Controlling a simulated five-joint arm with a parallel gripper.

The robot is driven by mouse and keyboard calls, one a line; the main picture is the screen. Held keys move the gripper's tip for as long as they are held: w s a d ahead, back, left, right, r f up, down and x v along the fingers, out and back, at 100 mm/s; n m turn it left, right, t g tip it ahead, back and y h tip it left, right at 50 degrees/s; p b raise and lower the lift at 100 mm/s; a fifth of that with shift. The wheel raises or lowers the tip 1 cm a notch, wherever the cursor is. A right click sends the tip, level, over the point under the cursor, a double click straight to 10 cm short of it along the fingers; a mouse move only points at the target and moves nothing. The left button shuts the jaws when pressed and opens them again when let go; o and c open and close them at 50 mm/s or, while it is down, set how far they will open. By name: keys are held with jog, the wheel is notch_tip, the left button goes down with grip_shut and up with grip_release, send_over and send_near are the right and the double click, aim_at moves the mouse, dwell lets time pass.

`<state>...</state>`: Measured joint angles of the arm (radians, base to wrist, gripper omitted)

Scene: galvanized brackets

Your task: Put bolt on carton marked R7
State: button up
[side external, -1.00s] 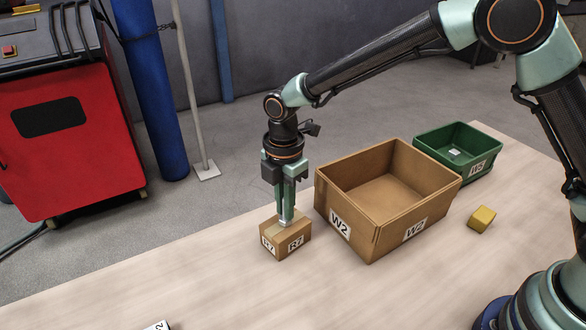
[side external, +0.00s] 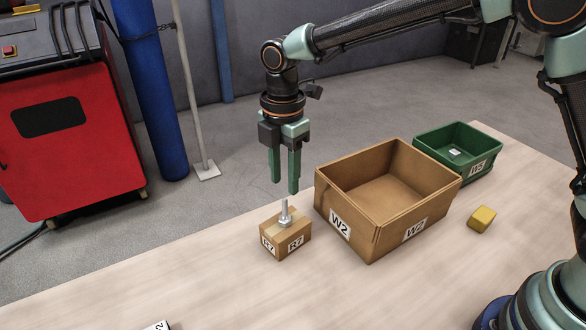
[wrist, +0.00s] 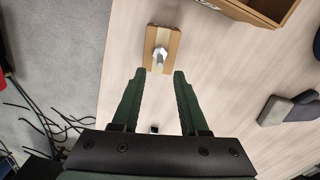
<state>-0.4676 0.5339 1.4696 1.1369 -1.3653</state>
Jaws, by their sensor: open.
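The silver bolt (side external: 285,215) stands upright, head down, on top of the small brown carton marked R7 (side external: 271,246). In the wrist view the bolt (wrist: 160,57) shows on the carton's (wrist: 172,42) taped top, ahead of the fingers. My gripper (side external: 284,188) is open and empty, with its fingertips just above the bolt and apart from it. The wrist view shows the two green fingers (wrist: 158,74) spread, with nothing between them.
A large open box marked W2 (side external: 345,200) stands right of the carton. A green bin marked W5 (side external: 447,165) is behind it, with a small light item inside. A yellow block (side external: 481,219) lies at right. A white-labelled item (side external: 158,326) is at the front edge. The table's front middle is clear.

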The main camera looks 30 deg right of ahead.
aim_at(285, 199)
jog(key=s+d+r+m+t, duration=0.3)
jog(key=s+d+r+m, duration=0.2)
jog(key=d+r+m, duration=0.55)
jog(key=s+d+f+m+t, duration=0.1)
jog(key=s+d+m+t, duration=0.1)
jog(key=s+d+m, duration=0.7)
jog(key=shift+d+m+t, duration=0.3)
jog(key=shift+d+m, duration=0.45)
jog(key=shift+d, duration=0.25)
